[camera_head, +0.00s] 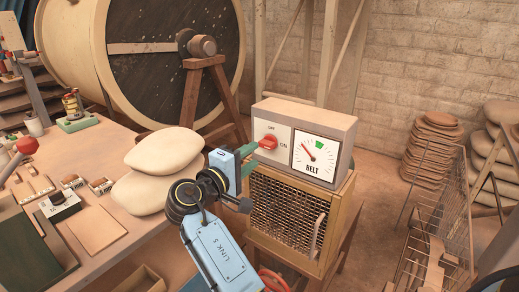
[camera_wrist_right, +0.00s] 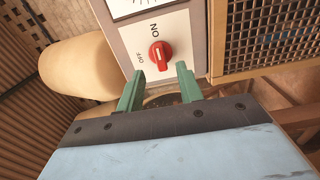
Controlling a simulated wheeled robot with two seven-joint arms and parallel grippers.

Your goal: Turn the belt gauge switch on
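The belt gauge box (camera_head: 344,124) is grey with a white front, standing on a wooden cabinet. Its dial (camera_head: 318,158), marked BELT, has a red needle pointing up-left, left of the green band. The red switch knob (camera_head: 268,142) sits left of the dial, with OFF above and ON to its right; it also shows in the right wrist view (camera_wrist_right: 159,55). I cannot tell surely which label it points to. My right gripper (camera_head: 243,150) is just left of the knob. Its green fingers (camera_wrist_right: 158,84) are apart and empty, with the knob ahead between their tips. My left gripper is out of view.
The cabinet (camera_head: 285,215) has a mesh front. Pale sacks (camera_head: 165,150) lie left of my right arm, by a cluttered workbench (camera_head: 100,215). A large drum (camera_head: 150,50) stands behind. A wire rack (camera_head: 445,215) and stacked sacks (camera_head: 432,140) are at right.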

